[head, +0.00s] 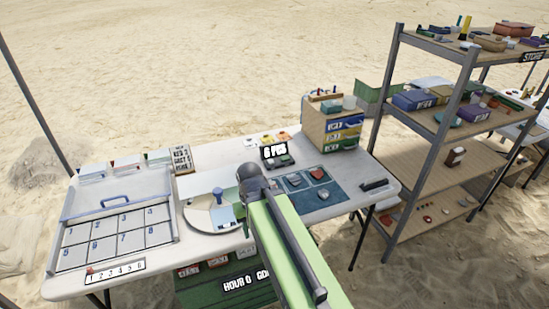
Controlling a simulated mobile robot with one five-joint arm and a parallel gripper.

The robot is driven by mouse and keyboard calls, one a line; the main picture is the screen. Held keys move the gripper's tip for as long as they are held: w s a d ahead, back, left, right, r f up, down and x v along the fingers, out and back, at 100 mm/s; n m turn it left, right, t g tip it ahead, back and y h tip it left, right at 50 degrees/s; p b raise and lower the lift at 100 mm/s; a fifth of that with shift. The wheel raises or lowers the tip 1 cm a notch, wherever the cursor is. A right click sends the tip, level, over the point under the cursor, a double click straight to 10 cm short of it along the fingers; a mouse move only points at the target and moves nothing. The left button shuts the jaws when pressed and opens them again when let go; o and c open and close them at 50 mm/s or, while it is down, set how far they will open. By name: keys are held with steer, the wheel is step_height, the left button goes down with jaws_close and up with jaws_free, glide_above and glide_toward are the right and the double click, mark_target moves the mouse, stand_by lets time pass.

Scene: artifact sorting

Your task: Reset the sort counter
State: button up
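A small dark display reading "6 PCS" (275,151) stands on the white table, left of the drawer box. A dark low device (281,162) sits just below it; its details are too small to tell. A white strip numbered 1 to 6 (122,271) lies at the table's front left, with a small red piece at its left end. I cannot tell for sure which of these is the sort counter. My green arm reaches up from the bottom, and its dark end, my gripper (249,178), is over the table, left of and nearer than the display. Its fingers cannot be made out.
A numbered tray (118,234) fills the table's left. A round dish (212,214) sits beside my gripper and a blue mat (306,191) lies to its right. A drawer box (334,128) stands at the back right. Beyond is a tall shelf rack (441,130).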

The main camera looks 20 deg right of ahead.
jaws_close()
stand_by(1.7)
